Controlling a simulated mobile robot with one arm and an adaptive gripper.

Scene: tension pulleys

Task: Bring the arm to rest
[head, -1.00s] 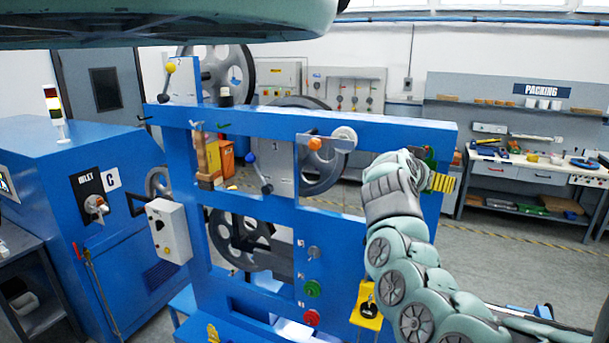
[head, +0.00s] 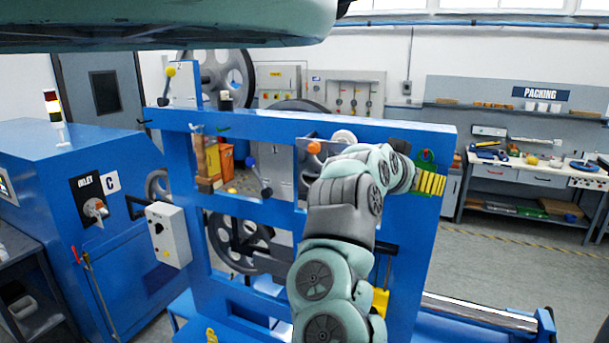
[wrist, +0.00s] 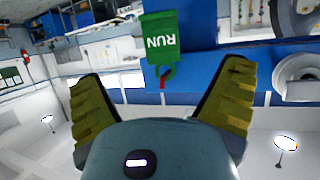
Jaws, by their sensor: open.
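My gripper (head: 431,184) has yellow fingers and is at the right upright of the blue frame (head: 420,215) in the head view. My arm comes up from the bottom middle and bends right to it. A green tag (head: 427,158) is on the upright, just behind and above the fingers. In the wrist view, my gripper (wrist: 162,72) is open with nothing between its fingers. The green tag (wrist: 165,40) reads RUN upside down there, with a red peg at its loop. It lies beyond the fingertips; the exact gap cannot be told.
The blue frame carries an orange knob (head: 314,147), a blue-knobbed lever (head: 251,162) and a yellow-knobbed lever (head: 170,72). A yellow tag (head: 380,300) is partly hidden by my arm. A blue machine (head: 80,160) stands left. A packing bench (head: 530,165) is back right, with open floor before it.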

